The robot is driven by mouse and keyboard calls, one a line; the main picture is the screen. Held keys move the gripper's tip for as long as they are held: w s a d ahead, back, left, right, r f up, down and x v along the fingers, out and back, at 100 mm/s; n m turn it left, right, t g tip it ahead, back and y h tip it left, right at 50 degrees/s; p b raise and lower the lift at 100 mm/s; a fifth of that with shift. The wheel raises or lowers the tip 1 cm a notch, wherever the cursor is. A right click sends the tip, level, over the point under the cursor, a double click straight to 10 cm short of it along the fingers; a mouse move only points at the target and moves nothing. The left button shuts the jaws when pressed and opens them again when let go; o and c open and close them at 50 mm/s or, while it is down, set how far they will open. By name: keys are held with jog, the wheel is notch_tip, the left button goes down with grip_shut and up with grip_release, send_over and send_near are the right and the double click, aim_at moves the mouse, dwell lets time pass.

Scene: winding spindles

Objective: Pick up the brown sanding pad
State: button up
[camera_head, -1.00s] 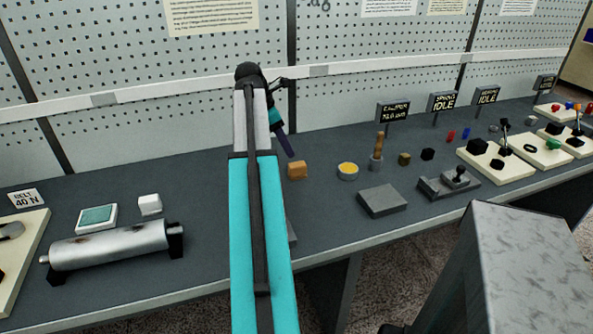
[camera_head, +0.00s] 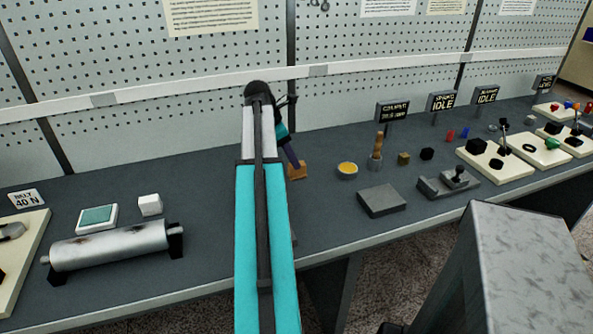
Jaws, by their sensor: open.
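An orange-brown block (camera_head: 298,172), which looks like the brown sanding pad, lies on the grey bench just right of my arm. My gripper (camera_head: 294,161) points down over it, its dark fingers overlapping the block's upper left part in the picture. The jaws are open and hold nothing that I can see. I cannot tell whether the fingers touch the block. My arm hides the bench to the left of it.
A dish with yellow contents (camera_head: 347,170) and a cup holding a brown-handled tool (camera_head: 376,158) stand to the right. A grey slab (camera_head: 382,200) lies nearer the front edge. A metal roller (camera_head: 110,246) and a white cube (camera_head: 150,204) are at left. A pegboard wall rises behind.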

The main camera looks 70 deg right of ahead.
jog(key=shift+p+x, duration=0.4)
jog(key=shift+x, duration=2)
jog(key=shift+d, duration=0.1)
jog(key=c, duration=1.1)
jog(key=shift+r, duration=0.15)
jog(key=shift+r+b, duration=0.5)
jog(key=shift+r, duration=4.4)
jog(key=o, duration=0.5)
jog(key=shift+c, duration=0.2)
jog(key=shift+s, duration=0.1)
jog(key=c, duration=0.4)
